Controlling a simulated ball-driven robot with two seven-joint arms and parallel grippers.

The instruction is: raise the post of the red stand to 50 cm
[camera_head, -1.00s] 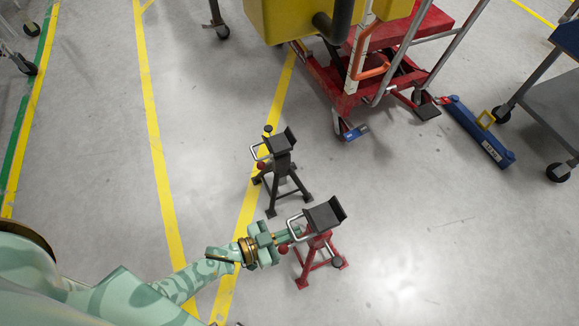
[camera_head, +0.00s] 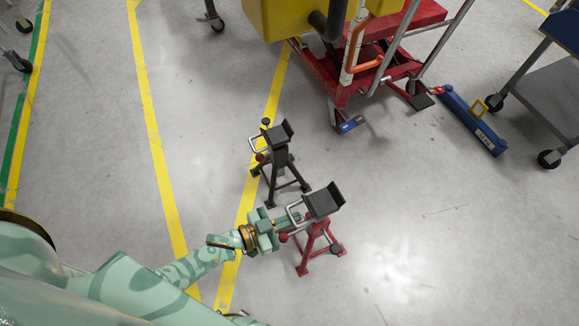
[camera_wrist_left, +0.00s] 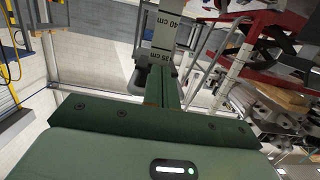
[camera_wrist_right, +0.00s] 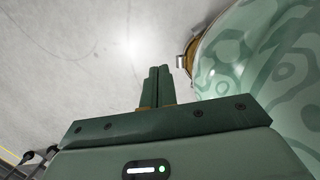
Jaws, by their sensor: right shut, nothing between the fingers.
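The red stand (camera_head: 318,238) stands on the floor with a dark grey saddle (camera_head: 322,201) on its post and a silver loop handle (camera_head: 293,212) at the saddle's left. My left gripper (camera_head: 286,227) reaches in from the left; its fingers look shut on the handle, though the contact is small. In the left wrist view the fingers (camera_wrist_left: 165,85) point at the post (camera_wrist_left: 165,35), marked 35 cm and 40 cm. The post's entry into the stand is hidden there. My right gripper (camera_wrist_right: 157,87) is shut and empty over bare floor.
A black stand (camera_head: 279,165) of the same kind stands just behind the red one. A red lift cart (camera_head: 375,85) with a yellow load, a blue bar (camera_head: 473,122) and a grey trolley (camera_head: 545,85) stand farther back. The floor to the right is clear.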

